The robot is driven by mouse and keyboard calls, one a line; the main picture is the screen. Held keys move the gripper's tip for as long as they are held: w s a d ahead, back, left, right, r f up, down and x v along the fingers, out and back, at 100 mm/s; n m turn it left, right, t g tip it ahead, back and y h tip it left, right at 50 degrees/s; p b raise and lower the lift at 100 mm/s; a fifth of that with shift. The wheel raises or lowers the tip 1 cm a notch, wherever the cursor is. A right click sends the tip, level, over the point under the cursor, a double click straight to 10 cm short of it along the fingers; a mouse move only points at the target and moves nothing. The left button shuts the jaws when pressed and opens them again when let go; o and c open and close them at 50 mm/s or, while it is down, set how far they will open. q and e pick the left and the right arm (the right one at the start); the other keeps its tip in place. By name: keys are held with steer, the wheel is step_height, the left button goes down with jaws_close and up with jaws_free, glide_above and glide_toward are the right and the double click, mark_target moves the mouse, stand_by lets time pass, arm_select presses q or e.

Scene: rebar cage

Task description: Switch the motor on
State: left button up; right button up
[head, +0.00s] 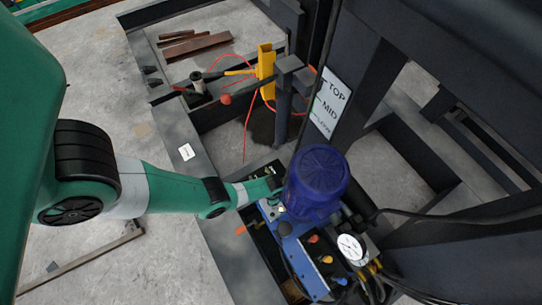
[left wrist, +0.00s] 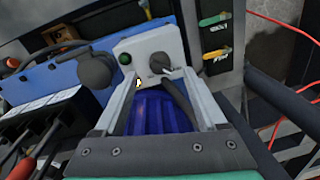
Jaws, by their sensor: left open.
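The motor (head: 316,182) is a dark blue ribbed cylinder on a blue base; part of it (left wrist: 158,112) shows between my fingers in the left wrist view. A light grey switch box (left wrist: 130,47) carries a round green button or lamp (left wrist: 125,59) and a dark rotary knob (left wrist: 159,60). The knob's pointer looks tilted; I cannot read its labels. My left gripper (head: 272,185) is beside the motor in the head view. In the left wrist view its fingers (left wrist: 160,76) are apart, with nothing gripped, and point toward the box.
A white dial gauge (head: 351,248) and coloured knobs sit on the blue unit. A black cable runs right. A dark steel frame with a TOP/MID sign (head: 330,104) rises behind. A yellow bracket (head: 265,70) and orange hoses are at the back. Bare concrete floor lies left.

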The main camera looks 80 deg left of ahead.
arm_select(q)
step_height(320, 180, down, 5)
steer(key=b, duration=0.3)
steer(key=shift+w+a, duration=0.1)
steer(key=shift+a, duration=0.05)
steer(key=shift+r, duration=0.15)
arm_select(e)
step_height(320, 180, down, 4)
steer(key=shift+w+f, duration=0.1)
steer(key=shift+f, duration=0.15)
arm_select(q)
jaws_close()
